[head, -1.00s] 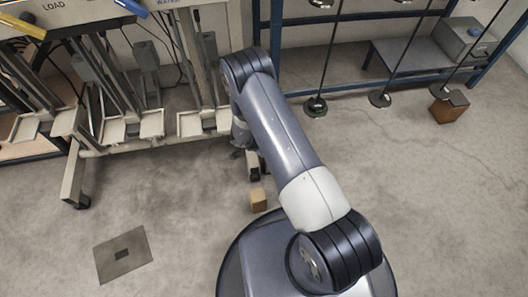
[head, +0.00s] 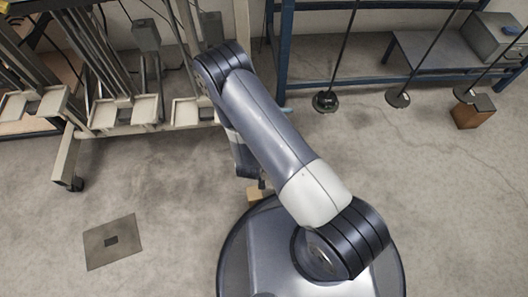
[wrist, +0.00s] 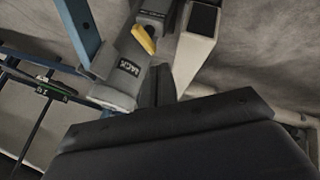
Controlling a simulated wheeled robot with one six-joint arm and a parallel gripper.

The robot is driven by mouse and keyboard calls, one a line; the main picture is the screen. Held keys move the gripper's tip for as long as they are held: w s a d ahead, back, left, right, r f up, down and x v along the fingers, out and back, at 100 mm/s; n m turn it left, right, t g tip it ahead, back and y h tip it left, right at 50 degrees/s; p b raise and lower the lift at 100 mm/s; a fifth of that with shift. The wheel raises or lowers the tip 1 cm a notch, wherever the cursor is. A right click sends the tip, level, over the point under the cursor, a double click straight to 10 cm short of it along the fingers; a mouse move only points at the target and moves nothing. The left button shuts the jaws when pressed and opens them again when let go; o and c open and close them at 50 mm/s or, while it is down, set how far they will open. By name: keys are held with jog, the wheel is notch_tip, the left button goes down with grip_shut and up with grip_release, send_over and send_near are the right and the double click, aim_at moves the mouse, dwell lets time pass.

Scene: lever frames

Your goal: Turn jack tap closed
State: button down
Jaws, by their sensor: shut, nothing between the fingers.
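The jack tap shows in the wrist view as a yellow lever (wrist: 143,39) on a grey fitting, beside a grey block labelled JACK (wrist: 128,70). The lever lies slanted in the picture. My gripper (wrist: 157,84) shows there as dark fingers, shut and empty, just below the lever in the picture. I cannot tell whether the fingers touch the fitting. The dark wrist body hides the lower part of that view. In the head view my arm hides much of the gripper, and the tap is not seen.
A pale post (wrist: 197,45) stands close right of the lever, and a blue upright (wrist: 78,28) to the left. In the head view a rack with trays (head: 125,113) stands at left, a blue frame (head: 340,83) behind. A floor plate (head: 112,242) lies on open floor.

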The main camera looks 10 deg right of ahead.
jog(key=b+x, duration=0.3)
jog(key=x, duration=0.5)
jog(key=shift+w+d+f, duration=0.15)
jog(key=shift+w+f, duration=0.05)
jog(key=shift+f, duration=0.1)
